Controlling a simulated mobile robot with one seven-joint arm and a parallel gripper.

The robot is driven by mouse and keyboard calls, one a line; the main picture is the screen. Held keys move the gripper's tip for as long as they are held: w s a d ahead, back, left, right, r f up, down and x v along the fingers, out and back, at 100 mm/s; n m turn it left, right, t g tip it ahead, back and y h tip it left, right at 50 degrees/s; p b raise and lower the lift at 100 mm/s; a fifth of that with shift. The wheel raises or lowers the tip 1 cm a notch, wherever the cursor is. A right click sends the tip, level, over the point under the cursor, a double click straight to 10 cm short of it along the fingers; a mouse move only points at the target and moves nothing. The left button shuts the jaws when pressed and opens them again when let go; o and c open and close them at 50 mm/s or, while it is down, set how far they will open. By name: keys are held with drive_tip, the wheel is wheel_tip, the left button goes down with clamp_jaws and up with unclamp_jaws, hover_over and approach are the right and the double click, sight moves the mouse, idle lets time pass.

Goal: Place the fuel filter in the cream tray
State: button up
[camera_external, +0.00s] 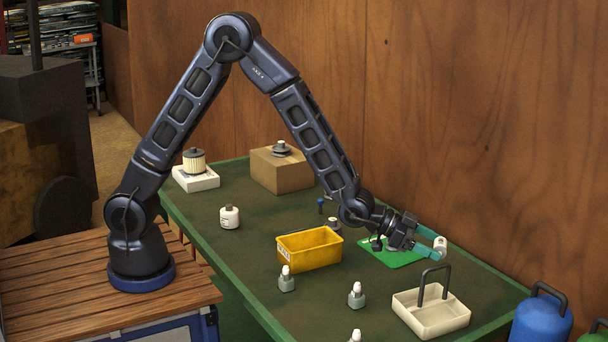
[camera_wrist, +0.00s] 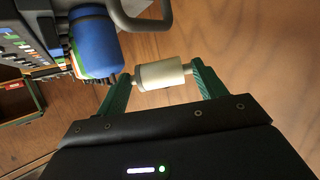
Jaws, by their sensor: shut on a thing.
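My gripper (camera_external: 436,243) is shut on the fuel filter (camera_external: 440,242), a small whitish cylinder with a thin stub at each end. In the wrist view the filter (camera_wrist: 160,75) lies crosswise between my two green fingers (camera_wrist: 163,80), which grip it by its stubs. My gripper holds it in the air above the far right part of the table, behind the cream tray (camera_external: 446,321). The tray is open on top, has an upright dark handle, and shows nothing inside.
A green mat (camera_external: 383,254) lies below my wrist. A yellow bin (camera_external: 310,250) stands left of it. Several small white-topped bottles, including one (camera_external: 356,296), stand near the front. A blue canister (camera_external: 541,320) stands beyond the right edge of the green table (camera_external: 250,268).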

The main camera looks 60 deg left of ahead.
drive_tip(key=shift+f, duration=1.5)
drive_tip(key=shift+f, duration=0.1)
drive_tip(key=o, duration=1)
drive_tip(key=v, duration=1.2)
